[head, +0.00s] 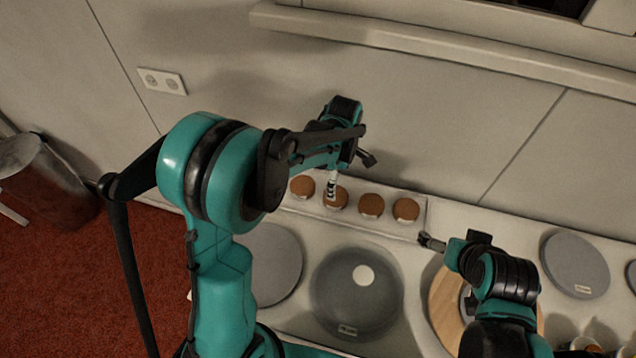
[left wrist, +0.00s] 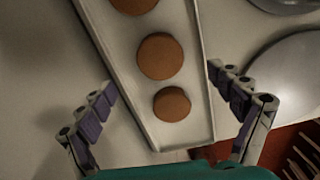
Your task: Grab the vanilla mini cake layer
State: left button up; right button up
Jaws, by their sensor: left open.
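Several small round brown cake layers lie in a row on a long white tray (head: 424,217) against the wall. One layer (head: 336,197) is partly behind my left finger; others (head: 371,206) are to its right. Nothing readable marks which is vanilla. My left gripper (head: 350,174) hangs open above the tray. In the left wrist view its fingers (left wrist: 162,80) stand apart on either side of the tray (left wrist: 205,100), with a middle layer (left wrist: 160,56) and the end layer (left wrist: 171,104) between them in the picture. It holds nothing. My right gripper (head: 428,241) is right of the tray's end, its jaws unclear.
A grey turntable (head: 335,300) with a small pale disc (head: 363,275) stands in front of the tray. Another grey disc (head: 270,265) is to its left. A wooden round board (head: 443,310) is near my right arm. The wall rises close behind the tray.

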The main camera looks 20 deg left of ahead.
aim_at(337, 195)
pick_arm(q)
jog(key=shift+w+a+f, duration=0.1)
jog(key=shift+w+f, duration=0.1)
jog(key=shift+f, duration=0.55)
jog(key=shift+f+b, duration=0.55)
jog(key=shift+f, duration=0.35)
notch_tip(337, 195, down, 5)
jog(key=shift+f+b, duration=0.1)
jog(key=shift+b, duration=1.05)
jog(key=shift+s, duration=0.1)
jog(key=c, duration=1.2)
